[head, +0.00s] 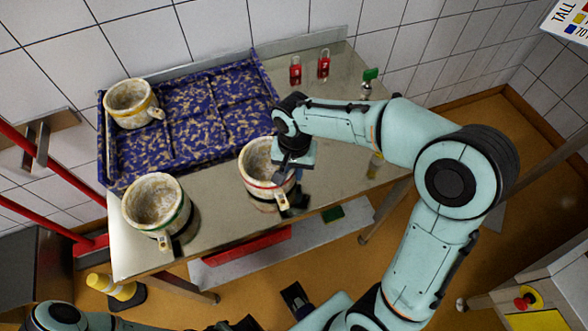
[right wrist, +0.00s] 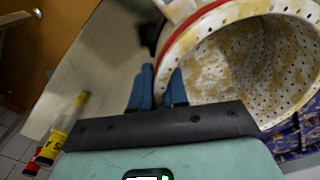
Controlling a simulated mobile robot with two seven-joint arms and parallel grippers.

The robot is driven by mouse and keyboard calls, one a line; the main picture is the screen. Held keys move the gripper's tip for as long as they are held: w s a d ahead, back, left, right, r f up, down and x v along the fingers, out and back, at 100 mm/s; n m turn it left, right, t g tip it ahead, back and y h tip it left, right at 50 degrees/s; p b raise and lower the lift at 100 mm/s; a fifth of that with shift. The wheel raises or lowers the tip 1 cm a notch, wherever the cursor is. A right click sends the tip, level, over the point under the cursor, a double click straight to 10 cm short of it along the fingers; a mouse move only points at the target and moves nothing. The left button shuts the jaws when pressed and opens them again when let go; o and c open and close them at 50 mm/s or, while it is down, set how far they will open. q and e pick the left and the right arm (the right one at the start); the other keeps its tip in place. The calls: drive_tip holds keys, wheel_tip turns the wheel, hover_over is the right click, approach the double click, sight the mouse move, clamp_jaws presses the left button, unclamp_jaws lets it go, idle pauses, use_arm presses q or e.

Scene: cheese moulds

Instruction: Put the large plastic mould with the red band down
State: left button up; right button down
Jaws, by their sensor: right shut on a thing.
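The large mould with the red band (head: 256,186) is a stained, pale, perforated cup. It stands upright over the front of the steel table (head: 215,220), right of the mould with the green band (head: 141,225). My right gripper (head: 291,172) is shut on its right side. In the right wrist view, the blue fingers (right wrist: 158,92) are at the rim of the red-banded mould (right wrist: 195,28); the exact grip is hard to see. Its base is partly hidden, and I cannot tell whether it touches the table. My left gripper does not show; part of that arm is at the bottom left.
A blue-and-gold patterned tray (head: 220,113) lies behind, with a yellow-banded mould (head: 120,115) in its far left corner. Red padlocks (head: 295,72) and a green-topped item (head: 370,75) stand at the back right. Bare steel lies between the red-banded and green-banded moulds.

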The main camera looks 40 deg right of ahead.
drive_tip(key=shift+f, duration=0.15)
drive_tip(key=c, duration=1.1)
unclamp_jaws()
drive_tip(key=shift+c, duration=0.2)
drive_tip(key=shift+r, duration=0.5)
wheel_tip(320, 180, up, 12)
drive_tip(key=shift+f+p, duration=0.25)
drive_tip(key=shift+p, duration=0.7)
